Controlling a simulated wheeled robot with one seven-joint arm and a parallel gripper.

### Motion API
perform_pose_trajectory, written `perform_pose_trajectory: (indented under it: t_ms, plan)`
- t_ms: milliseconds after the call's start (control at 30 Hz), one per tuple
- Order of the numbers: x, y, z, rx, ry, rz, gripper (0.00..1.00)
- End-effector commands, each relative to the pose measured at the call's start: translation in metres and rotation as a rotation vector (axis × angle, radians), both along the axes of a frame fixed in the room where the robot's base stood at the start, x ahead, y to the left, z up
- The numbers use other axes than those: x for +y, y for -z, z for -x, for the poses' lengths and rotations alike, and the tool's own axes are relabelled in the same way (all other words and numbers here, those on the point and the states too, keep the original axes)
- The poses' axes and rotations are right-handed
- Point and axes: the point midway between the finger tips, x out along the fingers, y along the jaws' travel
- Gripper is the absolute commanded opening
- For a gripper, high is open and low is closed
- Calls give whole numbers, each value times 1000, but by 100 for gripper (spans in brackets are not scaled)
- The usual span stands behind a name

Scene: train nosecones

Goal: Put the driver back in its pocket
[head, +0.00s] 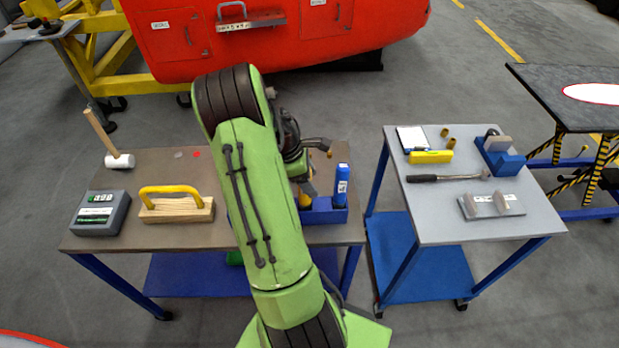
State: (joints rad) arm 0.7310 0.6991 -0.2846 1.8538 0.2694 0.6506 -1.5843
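My gripper (308,188) hangs over the right part of the brown table, mostly hidden behind my green arm. Its fingers are too small and covered to tell whether they are open or shut. Just below it stands a blue holder (322,215), its left part hidden by my arm. A yellow piece (304,201) shows at the holder, right under the gripper; it may be the driver's handle, but I cannot tell whether it is gripped or sits in a pocket. A blue cylinder with a white label (342,180) stands upright at the holder's right end.
The brown table (150,236) also bears a mallet (120,160), a yellow-handled wooden block (176,207) and a grey meter box (100,213).

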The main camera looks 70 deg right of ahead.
Motion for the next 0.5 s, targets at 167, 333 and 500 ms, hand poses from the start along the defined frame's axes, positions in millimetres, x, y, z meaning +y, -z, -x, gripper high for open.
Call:
perform_pose_trajectory:
  t_ms: [167, 333, 500]
  plan:
    - [0, 0, 0, 0, 0, 0, 69]
    - [0, -8, -2, -2, -1, 1, 69]
    - [7, -44, -16, -5, -4, 5, 69]
